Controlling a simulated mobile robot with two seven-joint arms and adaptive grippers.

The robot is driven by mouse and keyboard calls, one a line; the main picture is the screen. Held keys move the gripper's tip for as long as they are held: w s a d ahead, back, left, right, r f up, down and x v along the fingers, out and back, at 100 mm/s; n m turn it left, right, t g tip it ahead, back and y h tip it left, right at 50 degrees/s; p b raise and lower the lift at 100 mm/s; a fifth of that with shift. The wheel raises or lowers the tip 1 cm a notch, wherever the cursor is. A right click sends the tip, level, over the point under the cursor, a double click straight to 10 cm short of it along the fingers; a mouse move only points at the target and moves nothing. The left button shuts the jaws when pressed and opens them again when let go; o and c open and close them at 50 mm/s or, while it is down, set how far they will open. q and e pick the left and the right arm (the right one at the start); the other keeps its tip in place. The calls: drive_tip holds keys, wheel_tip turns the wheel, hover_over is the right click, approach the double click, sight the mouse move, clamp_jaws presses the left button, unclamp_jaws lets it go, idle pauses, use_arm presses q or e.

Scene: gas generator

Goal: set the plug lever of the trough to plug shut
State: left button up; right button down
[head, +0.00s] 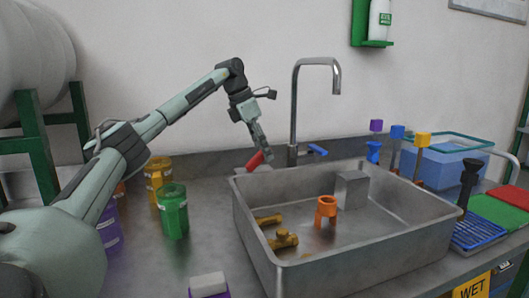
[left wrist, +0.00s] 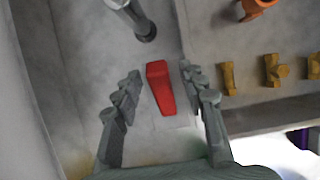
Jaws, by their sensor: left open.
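The trough (head: 345,250) is a grey metal basin in the counter. A red lever (head: 256,160) stands at its back left corner, tilted; I take it to be the plug lever. My left gripper (head: 260,143) is open just above and behind the red lever. In the left wrist view the red lever (left wrist: 160,90) lies between the two spread fingers of the gripper (left wrist: 157,76), with a gap on both sides. My right gripper is not in view.
A tall faucet (head: 294,110) with a blue handle (head: 317,150) stands right of the lever. The trough holds an orange part (head: 326,207) and brass fittings (head: 284,240). Green (head: 173,212) and yellow (head: 157,173) jars stand to the left. A blue bin (head: 445,168) is at right.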

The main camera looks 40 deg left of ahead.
use_arm(q)
drive_tip(key=shift+w+f, duration=0.2)
drive_tip(key=shift+f, duration=0.25)
drive_tip(key=shift+c, duration=0.4)
clamp_jaws()
